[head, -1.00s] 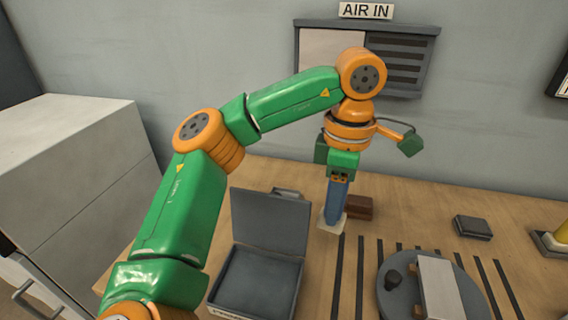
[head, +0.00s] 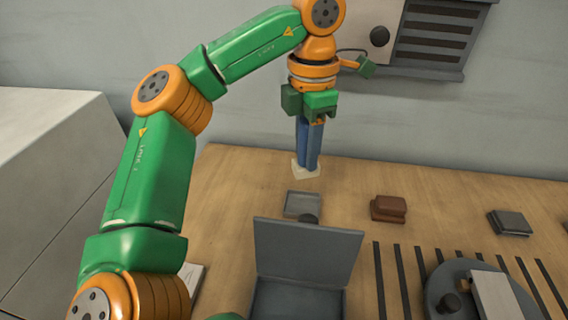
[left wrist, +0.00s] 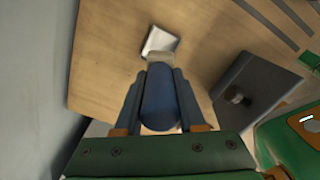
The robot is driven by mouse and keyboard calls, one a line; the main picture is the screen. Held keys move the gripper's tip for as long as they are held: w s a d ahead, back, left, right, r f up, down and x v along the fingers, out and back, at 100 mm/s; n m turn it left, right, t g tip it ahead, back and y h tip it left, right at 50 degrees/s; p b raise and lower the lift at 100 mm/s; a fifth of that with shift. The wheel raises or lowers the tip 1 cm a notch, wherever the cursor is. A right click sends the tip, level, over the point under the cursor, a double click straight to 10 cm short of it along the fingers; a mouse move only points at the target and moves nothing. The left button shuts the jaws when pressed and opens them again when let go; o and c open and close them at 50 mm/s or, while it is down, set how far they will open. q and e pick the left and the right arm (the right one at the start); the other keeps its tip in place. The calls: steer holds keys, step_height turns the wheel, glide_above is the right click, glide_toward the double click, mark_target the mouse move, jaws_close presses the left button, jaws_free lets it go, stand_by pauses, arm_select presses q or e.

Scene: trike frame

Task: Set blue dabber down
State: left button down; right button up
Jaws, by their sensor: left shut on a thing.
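My left gripper (head: 308,148) points down and is shut on the blue dabber (left wrist: 159,105). The dabber hangs upright between the two fingers, with its pale tip (head: 305,171) at the bottom. In the head view the grey square tray (head: 302,204) sits on the table below and in front of the tip. I cannot tell the exact height of the tip above the table. My right gripper is not in view.
An open grey case (head: 308,250) stands close in front of the tray, its lid raised. A brown block (head: 388,208) and a dark block (head: 509,223) lie to the right. A round turntable (head: 440,285) is at lower right. Bare wood surrounds the tray's left side.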

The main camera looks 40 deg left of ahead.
arm_select(q)
steer(key=f, duration=0.1)
steer(key=a+f+b, duration=0.1)
steer(key=shift+f+b, duration=0.3)
steer(key=shift+f, duration=0.1)
steer(key=f, duration=0.4)
steer(key=d+f, duration=0.1)
steer(key=f, duration=0.2)
steer(key=shift+b, duration=0.35)
steer(key=shift+f, duration=0.2)
steer(key=c, duration=0.5)
jaws_free()
steer(key=shift+r, duration=0.15)
step_height(320, 180, up, 12)
steer(key=p, duration=0.4)
steer(key=shift+r, duration=0.2)
steer(key=shift+f, duration=0.1)
